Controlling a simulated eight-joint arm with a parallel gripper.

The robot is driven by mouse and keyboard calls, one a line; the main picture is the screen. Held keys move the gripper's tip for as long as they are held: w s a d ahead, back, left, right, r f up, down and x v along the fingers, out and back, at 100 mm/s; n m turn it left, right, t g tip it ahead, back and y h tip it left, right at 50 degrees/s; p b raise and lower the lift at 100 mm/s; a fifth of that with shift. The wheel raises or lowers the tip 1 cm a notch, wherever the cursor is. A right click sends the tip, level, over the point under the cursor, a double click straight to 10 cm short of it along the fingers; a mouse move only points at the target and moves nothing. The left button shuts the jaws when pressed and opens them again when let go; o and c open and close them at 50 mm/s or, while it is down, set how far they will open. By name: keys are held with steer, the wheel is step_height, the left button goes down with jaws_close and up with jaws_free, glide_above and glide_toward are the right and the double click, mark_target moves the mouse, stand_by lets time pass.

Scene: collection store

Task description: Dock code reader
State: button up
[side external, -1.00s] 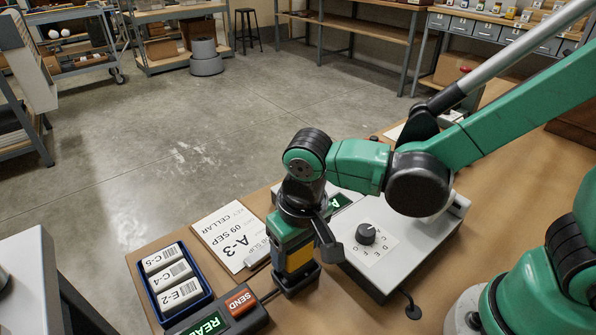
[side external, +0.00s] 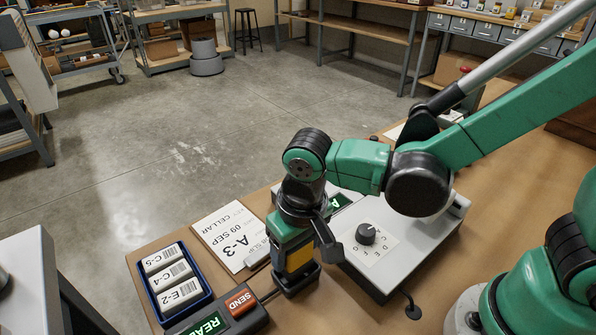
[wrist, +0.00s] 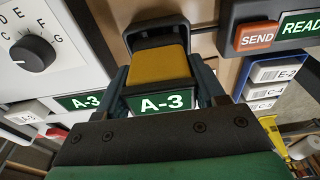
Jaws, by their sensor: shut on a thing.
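The code reader, a dark handset with a yellow panel (side external: 299,259), is upright at the work table's front. My gripper (side external: 296,242) is shut on it from above. In the wrist view the reader's yellow body (wrist: 158,68) and its green screen reading A-3 (wrist: 163,103) show between the fingers of my gripper (wrist: 162,88). The black dock (side external: 299,283) surrounds the reader's lower end, and its rim shows beyond the yellow body in the wrist view (wrist: 155,27). Whether the reader rests fully on the dock's floor is hidden.
A grey dial unit (side external: 418,243) stands close on the right. A console with a red SEND button (side external: 241,301) and green READ display (side external: 207,325) is at front left. A blue tray (side external: 150,297) holds labelled boxes. A paper slip reading A-3 (side external: 228,236) lies behind.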

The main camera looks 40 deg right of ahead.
steer(key=shift+f, duration=0.65)
steer(key=o, duration=0.7)
steer(key=shift+s+r, duration=0.2)
steer(key=shift+r, duration=1.65)
steer(key=shift+s+r, duration=0.25)
steer(key=shift+r, duration=1.55)
steer(key=shift+s+r, duration=0.2)
steer(key=shift+r, duration=1.65)
steer(key=shift+d, duration=0.1)
steer(key=d+t, duration=0.2)
steer(key=d, duration=0.2)
steer(key=w+d+f+t, duration=0.1)
steer(key=d+t, duration=0.1)
steer(key=d, duration=0.3)
steer(key=d+t, duration=0.1)
steer(key=d, duration=0.4)
steer(key=shift+w+f+t, duration=0.2)
steer(key=shift+t, duration=0.2)
